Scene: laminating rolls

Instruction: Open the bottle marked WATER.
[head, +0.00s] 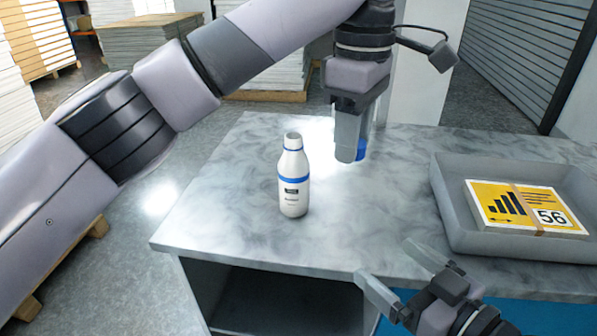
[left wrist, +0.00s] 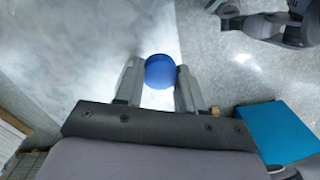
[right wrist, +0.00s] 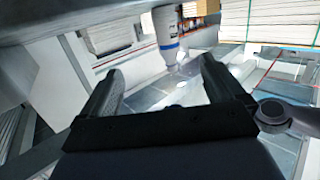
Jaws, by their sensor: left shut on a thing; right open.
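A white bottle (head: 293,180) with a blue band and a dark label stands upright on the grey marbled table (head: 400,190). Its neck is open and bare on top; the label text is too small to read. The bottle also shows in the right wrist view (right wrist: 167,32). My left gripper (head: 352,150) is shut on a blue cap (left wrist: 160,71), above the table to the right of the bottle and apart from it. The cap also shows between the fingers in the head view (head: 361,150). My right gripper (head: 402,272) is open and empty near the table's front edge.
A grey tray (head: 447,215) at the right of the table holds a yellow and white stack (head: 520,207) marked 56. The table between bottle and tray is mostly clear. Pallets of stacked sheets (head: 150,45) stand behind.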

